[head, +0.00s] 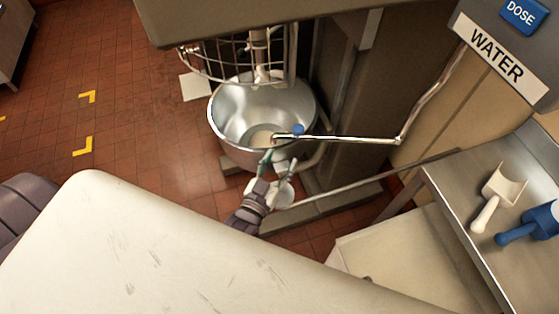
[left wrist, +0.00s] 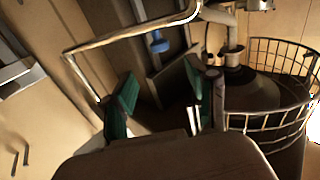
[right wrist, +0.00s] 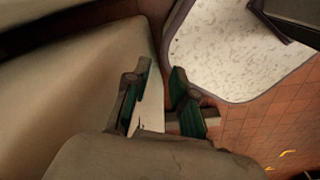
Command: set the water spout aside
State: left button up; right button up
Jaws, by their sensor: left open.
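The water spout (head: 350,138) is a thin metal pipe running from the WATER panel to over the steel bowl (head: 222,122). A blue knob (head: 298,130) sits near its outlet end. My left gripper (head: 279,161) is open, just below the outlet end in the head view, at the bowl's front rim. In the left wrist view the spout (left wrist: 125,36) and its blue knob (left wrist: 158,42) show beyond my spread, empty fingers (left wrist: 163,95). I see no contact with the spout. My right gripper (right wrist: 160,85) is open and empty, and shows only in the right wrist view.
A wire guard (head: 225,62) and mixer shaft hang over the bowl. A steel bench (head: 455,215) with a white scoop (head: 499,195) and a blue scoop (head: 525,225) stands at the right. Tiled floor (head: 135,110) is open at the left.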

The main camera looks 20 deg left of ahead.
pick_arm(q)
jog(key=shift+c, duration=0.4)
jog(key=shift+c, duration=1.3)
jog(key=shift+w+a+f+n+h+b, duration=0.2)
jog(key=shift+w+a+n+h+b, duration=0.3)
jog(key=shift+n+b, duration=0.2)
jog(key=c, duration=0.5)
jog(key=w+a+n+h+b, duration=0.1)
jog(key=n, duration=0.1)
jog(key=w+a+n+h+b, duration=0.1)
jog(key=a+n+b, duration=0.1)
jog(key=shift+w+a+f+h, duration=0.1)
jog(key=shift+w+h, duration=0.05)
jog(key=shift+h, duration=0.25)
grip_shut()
jog(key=shift+w+a+n+g+h+b, duration=0.6)
jog(key=shift+w+a+n+h+b, duration=1.05)
jog(key=shift+a+n, duration=1.3)
jog(key=d+r+p+x, duration=0.1)
jog(key=p+x, duration=0.1)
jog(key=x, duration=0.8)
jog(key=shift+n+y, duration=0.25)
jog(key=shift+n, duration=0.2)
jog(key=shift+s+d+f+p, duration=0.35)
jog(key=shift+s+d, duration=0.25)
jog(key=shift+s, duration=0.2)
jog(key=shift+s+d+f+p, duration=0.2)
jog(key=shift+s+d+p, duration=0.35)
jog(key=shift+s, duration=0.25)
